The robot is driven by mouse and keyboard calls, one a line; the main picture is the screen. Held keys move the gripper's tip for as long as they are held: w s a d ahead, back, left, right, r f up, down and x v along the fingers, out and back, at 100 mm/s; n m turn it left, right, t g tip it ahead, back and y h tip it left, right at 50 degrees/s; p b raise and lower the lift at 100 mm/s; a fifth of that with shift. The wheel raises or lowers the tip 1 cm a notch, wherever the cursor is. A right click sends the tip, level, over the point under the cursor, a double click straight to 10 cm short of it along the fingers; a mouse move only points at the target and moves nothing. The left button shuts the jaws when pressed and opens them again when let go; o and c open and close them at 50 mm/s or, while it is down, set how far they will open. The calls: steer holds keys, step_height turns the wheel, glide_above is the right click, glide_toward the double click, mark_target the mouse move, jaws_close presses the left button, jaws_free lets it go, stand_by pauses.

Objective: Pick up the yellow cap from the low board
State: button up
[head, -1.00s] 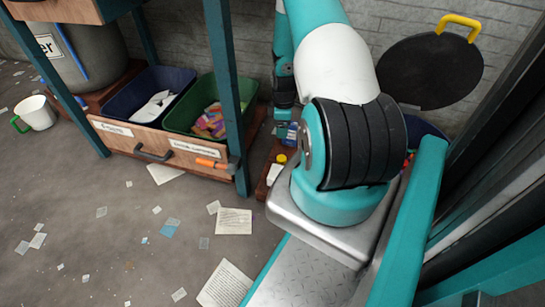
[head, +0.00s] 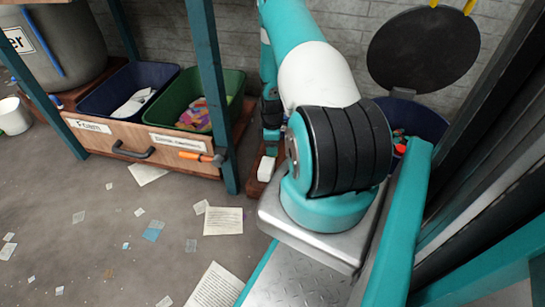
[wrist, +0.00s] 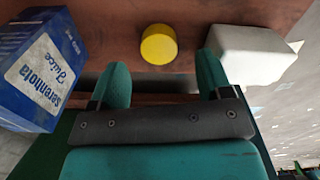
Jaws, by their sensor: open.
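The yellow cap (wrist: 158,45) is a short round piece on the reddish-brown low board (wrist: 110,35) in the wrist view. My gripper (wrist: 162,66) is open and empty, one teal finger on each side. The cap lies ahead, between the lines of the two fingers, and neither finger appears to touch it. A blue juice carton (wrist: 42,70) is left of the left finger. A white block (wrist: 250,53) is close by the right finger. In the head view my arm hides the cap; the white block (head: 266,168) shows on the board's end (head: 254,187).
A blue bin (head: 105,95) and a green bin (head: 232,95) sit on a wooden drawer unit (head: 110,142) left of my arm, behind a teal post (head: 215,95). A dark round bin (head: 425,118) with a raised lid stands at right. Papers (head: 222,221) litter the floor.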

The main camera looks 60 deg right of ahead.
step_height(320, 180, down, 4)
steer(key=shift+r+b, duration=0.25)
steer(key=shift+b, duration=0.7)
steer(key=shift+r, duration=0.1)
steer(key=c, duration=1)
steer(key=shift+c, duration=0.3)
steer(key=shift+r, duration=0.1)
